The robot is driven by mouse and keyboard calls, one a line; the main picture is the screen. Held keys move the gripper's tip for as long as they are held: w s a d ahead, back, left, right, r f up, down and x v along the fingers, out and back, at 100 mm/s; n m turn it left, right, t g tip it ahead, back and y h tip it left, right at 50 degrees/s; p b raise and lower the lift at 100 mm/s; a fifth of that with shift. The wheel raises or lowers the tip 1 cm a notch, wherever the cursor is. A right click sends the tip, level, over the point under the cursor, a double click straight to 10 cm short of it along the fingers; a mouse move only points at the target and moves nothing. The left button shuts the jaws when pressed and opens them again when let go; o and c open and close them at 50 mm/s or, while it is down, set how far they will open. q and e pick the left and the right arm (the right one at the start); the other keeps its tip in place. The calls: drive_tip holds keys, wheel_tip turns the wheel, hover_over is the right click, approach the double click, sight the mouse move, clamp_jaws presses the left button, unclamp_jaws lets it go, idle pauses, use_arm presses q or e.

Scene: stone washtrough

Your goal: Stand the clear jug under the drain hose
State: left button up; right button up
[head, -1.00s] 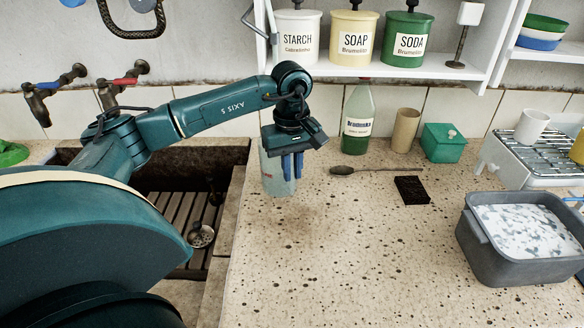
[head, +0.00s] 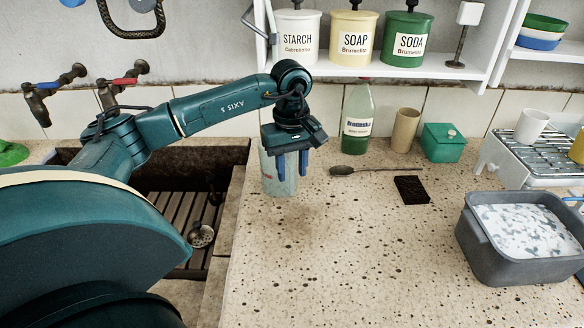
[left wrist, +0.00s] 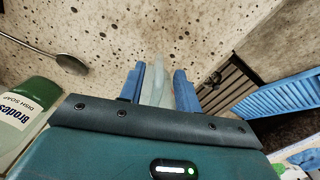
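The clear jug (head: 272,174), a pale see-through vessel, stands upright on the stone counter beside the trough's right edge. My left gripper (head: 292,166) points down at the jug's right side, its blue fingers apart. In the left wrist view a pale, clear part of the jug (left wrist: 157,85) shows between the fingers; I cannot tell whether they touch it. A dark looped hose (head: 133,32) hangs on the wall at the top left; I cannot tell whether it is the drain hose. My right gripper is not in view.
The sunken trough (head: 165,205) lies left of the counter. A green-bottomed bottle (head: 357,125), a tan cup (head: 405,130) and a green box (head: 443,142) stand along the wall. A grey tub (head: 500,262) stands at the right. The counter's front middle is clear.

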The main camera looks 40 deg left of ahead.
use_arm(q)
wheel_tip(320, 180, up, 12)
drive_tip(key=shift+f, duration=0.15)
idle(0.7)
